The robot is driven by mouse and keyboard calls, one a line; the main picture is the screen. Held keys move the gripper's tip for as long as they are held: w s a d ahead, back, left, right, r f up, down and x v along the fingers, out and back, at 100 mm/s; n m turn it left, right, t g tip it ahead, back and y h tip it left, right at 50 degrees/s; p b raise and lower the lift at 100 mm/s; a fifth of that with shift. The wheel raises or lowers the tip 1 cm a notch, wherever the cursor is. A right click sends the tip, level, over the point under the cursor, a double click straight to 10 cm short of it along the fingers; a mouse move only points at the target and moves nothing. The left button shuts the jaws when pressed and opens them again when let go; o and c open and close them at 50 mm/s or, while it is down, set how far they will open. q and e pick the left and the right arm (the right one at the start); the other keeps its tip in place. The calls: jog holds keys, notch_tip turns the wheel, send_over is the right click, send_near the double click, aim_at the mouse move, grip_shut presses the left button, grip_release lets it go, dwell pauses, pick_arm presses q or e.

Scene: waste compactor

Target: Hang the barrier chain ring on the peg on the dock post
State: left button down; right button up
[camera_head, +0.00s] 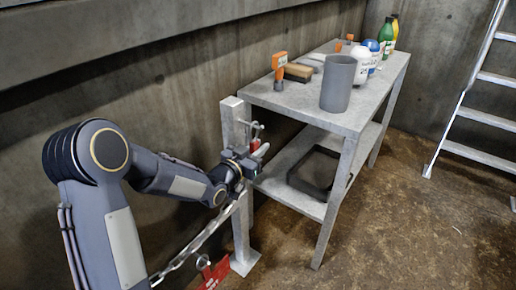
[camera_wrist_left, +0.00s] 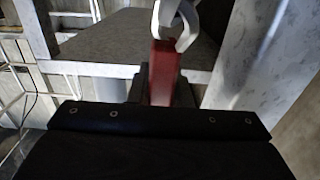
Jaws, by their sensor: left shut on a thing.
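The grey dock post (camera_head: 240,220) stands upright beside the table, with a metal peg (camera_head: 257,127) near its top. My left gripper (camera_head: 256,160) is at the post, just below the peg. It is shut on a red piece (camera_head: 254,145), which also shows in the left wrist view (camera_wrist_left: 164,75) with a pale metal ring (camera_wrist_left: 178,28) at its end. The fingertips are mostly hidden. The barrier chain (camera_head: 190,250) runs from near the gripper down to the lower left. Whether the ring touches the peg I cannot tell. My right gripper is out of view.
A grey metal table (camera_head: 300,105) stands right of the post, holding a grey cup (camera_head: 338,85), a brush (camera_head: 299,72), an orange-handled tool (camera_head: 279,65) and several bottles. A black frame (camera_head: 315,172) lies on its lower shelf. A red tag (camera_head: 215,272) hangs low. A ladder (camera_head: 470,100) stands right.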

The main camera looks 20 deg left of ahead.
pick_arm(q)
jog(key=c, duration=1.3)
grip_release()
jog(key=shift+o, duration=0.2)
jog(key=shift+s, duration=0.15)
jog(key=s+a+r+n+g+y, duration=0.1)
jog(key=s+a+n+g+y, duration=0.2)
jog(key=s, duration=0.7)
jog(key=s+a+r+n+g+y, duration=0.1)
jog(key=s+a+g+y, duration=0.3)
jog(key=s, duration=0.6)
jog(key=s+d+f+n+g+h, duration=0.1)
jog(key=s+d+g+h, duration=0.1)
jog(key=s, duration=0.7)
jog(key=s+d+f+n+g+h, duration=0.1)
jog(key=s+d+g+h, duration=0.15)
jog(key=s, duration=0.65)
notch_tip(320, 180, up, 29)
jog(key=p, duration=3)
jog(key=shift+d, duration=0.2)
